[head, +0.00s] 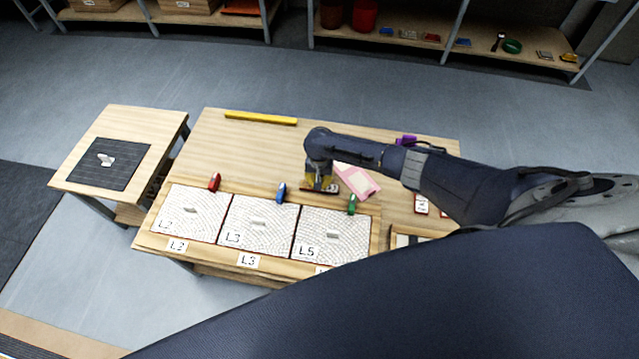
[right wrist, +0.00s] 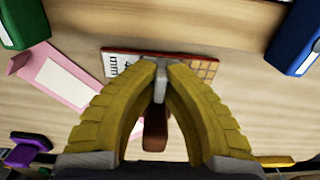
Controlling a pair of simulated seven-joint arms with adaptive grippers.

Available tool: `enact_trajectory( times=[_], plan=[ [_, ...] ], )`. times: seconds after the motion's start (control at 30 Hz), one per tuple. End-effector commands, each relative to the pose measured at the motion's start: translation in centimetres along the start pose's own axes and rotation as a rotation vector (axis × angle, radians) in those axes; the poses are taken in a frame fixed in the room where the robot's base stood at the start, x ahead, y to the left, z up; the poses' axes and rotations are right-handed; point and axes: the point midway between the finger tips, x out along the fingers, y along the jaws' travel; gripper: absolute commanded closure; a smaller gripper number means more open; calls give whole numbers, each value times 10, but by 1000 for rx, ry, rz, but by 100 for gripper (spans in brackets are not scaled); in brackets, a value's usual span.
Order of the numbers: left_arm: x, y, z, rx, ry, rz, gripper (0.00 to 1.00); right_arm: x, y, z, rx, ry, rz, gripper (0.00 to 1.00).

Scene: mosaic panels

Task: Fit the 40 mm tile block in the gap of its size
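Three light mosaic panels lie in a row on the main table, labelled L2 (head: 170,226), L3 (head: 243,241) and L5 (head: 347,254). Each has a small grey spot near its middle; I cannot tell its size or depth. A small pale block (head: 106,159) lies on the side table's dark mat; its size is unreadable. My right gripper (head: 319,184) is above the table behind the L3 and L5 panels. In the right wrist view its yellow fingertips (right wrist: 161,72) are close together, with a narrow grey piece between and a brown piece below; whether it grips them is unclear. My left gripper is not in view.
A red-edged printed card (right wrist: 122,63) lies below the right fingertips. Red (head: 215,182), blue (head: 281,192) and green (head: 352,204) upright pieces stand behind the panels. A pink card (head: 358,182) and a yellow bar (head: 261,118) lie farther back.

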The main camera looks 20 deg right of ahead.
Motion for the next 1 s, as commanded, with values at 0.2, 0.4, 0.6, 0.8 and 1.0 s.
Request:
enact_trajectory(
  times=[0.2,0.4,0.6,0.8,1.0],
  plan=[
    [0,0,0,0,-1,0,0,9,0,0,-1,1,0,100],
    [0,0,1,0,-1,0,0,9,0,0,-1,1,0,100],
    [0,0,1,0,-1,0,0,13,0,0,0,0,0,100],
    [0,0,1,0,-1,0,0,12,0,0,-1,1,0,73],
    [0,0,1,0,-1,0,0,12,0,0,-1,1,0,73]
  ],
)
